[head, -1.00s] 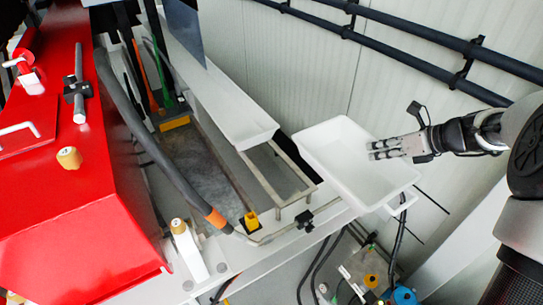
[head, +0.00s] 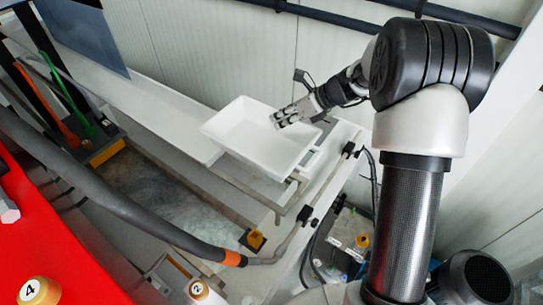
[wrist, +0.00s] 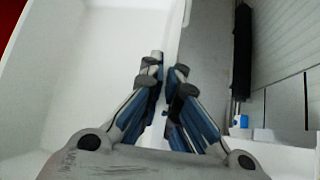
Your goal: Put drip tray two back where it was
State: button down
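A white rectangular drip tray (head: 240,138) is over the metal rail frame (head: 232,188) beside the wall; no number on it is legible. It appears slightly tilted, and I cannot tell whether it rests on the rails. My gripper (head: 283,117) is at the tray's wall-side edge. In the wrist view the tray (wrist: 80,70) fills the left side, and my gripper's fingers (wrist: 163,75) close together on its rim, one on either side. A small handle-like part (head: 311,158) shows at the tray's right end.
Another long white tray (head: 150,110) lies to the left along the wall, its end by the held tray. A grey hose (head: 110,200) and red pump housing (head: 50,245) are in front. Black pipes (head: 330,20) run along the wall above. Bottles and cables stand at lower right.

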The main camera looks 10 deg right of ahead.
notch_tip(320, 180, down, 14)
jog(key=shift+b, duration=0.35)
jog(key=shift+a+f, duration=0.1)
jog(key=shift+f, duration=0.05)
jog(key=shift+f, duration=0.15)
jog(key=c, duration=1.8)
grip_release()
jog(key=shift+w, duration=0.1)
